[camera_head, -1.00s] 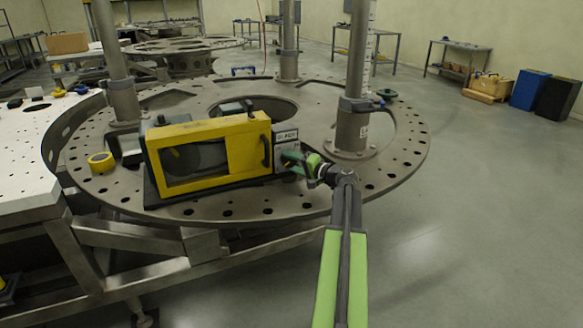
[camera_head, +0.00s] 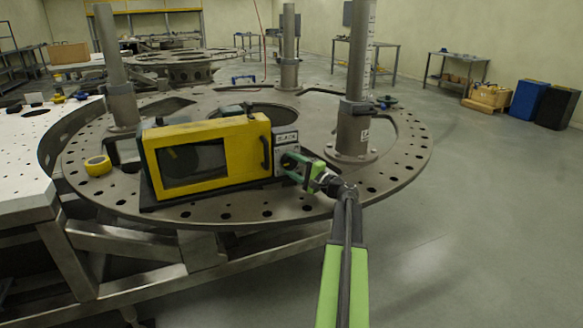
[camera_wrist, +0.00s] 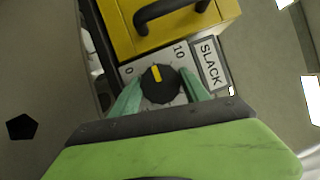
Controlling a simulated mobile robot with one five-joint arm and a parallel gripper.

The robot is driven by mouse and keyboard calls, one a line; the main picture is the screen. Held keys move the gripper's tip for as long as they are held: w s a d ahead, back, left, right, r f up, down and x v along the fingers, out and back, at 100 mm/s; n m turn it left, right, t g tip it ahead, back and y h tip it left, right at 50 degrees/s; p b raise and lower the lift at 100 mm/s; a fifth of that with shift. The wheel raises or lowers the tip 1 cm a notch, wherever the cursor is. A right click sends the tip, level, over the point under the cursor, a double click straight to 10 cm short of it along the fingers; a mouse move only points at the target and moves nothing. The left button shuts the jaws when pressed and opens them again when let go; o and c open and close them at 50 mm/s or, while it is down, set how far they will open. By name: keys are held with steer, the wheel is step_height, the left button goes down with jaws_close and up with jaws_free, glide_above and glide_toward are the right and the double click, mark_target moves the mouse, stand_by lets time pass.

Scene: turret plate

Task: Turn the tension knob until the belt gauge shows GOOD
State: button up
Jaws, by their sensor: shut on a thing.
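The tension knob (camera_wrist: 160,85) is black with a yellow pointer and shows in the wrist view on a light panel marked 0 and 10. Its pointer stands toward the upper side, between the two numbers. The belt gauge (camera_wrist: 209,63) beside the panel reads SLACK. In the head view the yellow machine (camera_head: 240,150) with a dark window stands on the round plate, with the knob panel at its right end. My gripper (camera_wrist: 158,92) is shut on the knob, one green finger on each side. In the head view my gripper (camera_head: 292,164) meets the panel and hides the knob.
The round plate (camera_head: 290,205) has holes around its rim. A steel post (camera_head: 352,130) stands close behind and right of my gripper. A yellow tape roll (camera_head: 97,166) lies left of the machine.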

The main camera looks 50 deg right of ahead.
steer(key=o, duration=1.4)
steer(key=shift+c, duration=0.2)
steer(key=s, duration=0.5)
steer(key=s+f+b, duration=0.1)
steer(key=s, duration=1.1)
steer(key=shift+s+d+f, duration=0.2)
steer(key=shift+d+f, duration=0.05)
